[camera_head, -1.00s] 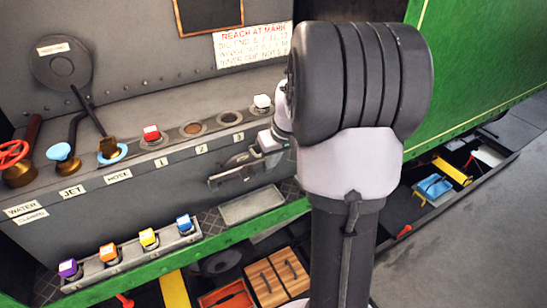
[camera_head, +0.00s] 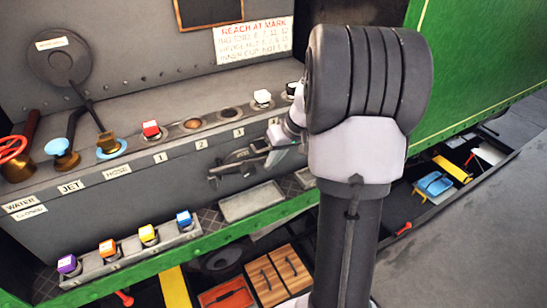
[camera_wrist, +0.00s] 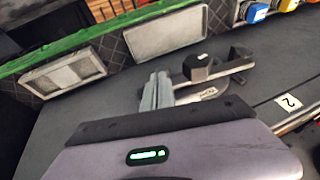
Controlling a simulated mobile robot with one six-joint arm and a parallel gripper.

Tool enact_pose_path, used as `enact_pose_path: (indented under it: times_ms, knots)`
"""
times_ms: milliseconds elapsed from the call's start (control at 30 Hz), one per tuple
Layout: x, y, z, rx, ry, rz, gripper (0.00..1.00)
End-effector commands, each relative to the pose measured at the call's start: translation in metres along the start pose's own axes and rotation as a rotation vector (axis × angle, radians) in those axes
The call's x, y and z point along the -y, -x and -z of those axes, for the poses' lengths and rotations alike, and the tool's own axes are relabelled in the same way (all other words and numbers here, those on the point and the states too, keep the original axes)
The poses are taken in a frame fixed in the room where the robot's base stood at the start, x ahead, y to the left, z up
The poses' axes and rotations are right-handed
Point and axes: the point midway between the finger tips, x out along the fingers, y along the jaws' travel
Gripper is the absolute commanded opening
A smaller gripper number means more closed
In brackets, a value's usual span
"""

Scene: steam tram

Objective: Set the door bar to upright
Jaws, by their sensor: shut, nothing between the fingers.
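The door bar (camera_head: 222,170) is a grey bar on a round plate on the front of the grey cabinet. It lies roughly level, along the cabinet front. In the wrist view the door bar (camera_wrist: 235,66) shows a dark hub knob and a hooked end. My gripper (camera_head: 258,149) is beside the bar's right end in the head view. In the wrist view my gripper (camera_wrist: 160,78) is shut, with its fingertips close to the bar's other end. I cannot tell whether they touch it.
Capped buttons, such as a red one (camera_head: 151,129) and a white one (camera_head: 262,97), line the ledge above. A row of coloured buttons (camera_head: 148,235) stands at lower left. A pale tray (camera_head: 251,202) lies below the bar. Wooden boxes (camera_head: 279,275) lie lower down.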

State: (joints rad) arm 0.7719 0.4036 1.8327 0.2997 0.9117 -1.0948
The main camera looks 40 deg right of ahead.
Motion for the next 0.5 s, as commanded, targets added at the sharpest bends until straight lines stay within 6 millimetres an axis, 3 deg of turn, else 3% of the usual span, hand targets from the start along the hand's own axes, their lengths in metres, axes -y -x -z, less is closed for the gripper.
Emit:
enact_pose_path:
  times_ms: [500]
  knots:
    - [-0.016,-0.032,-0.012,0.002,-0.158,0.423,0.00]
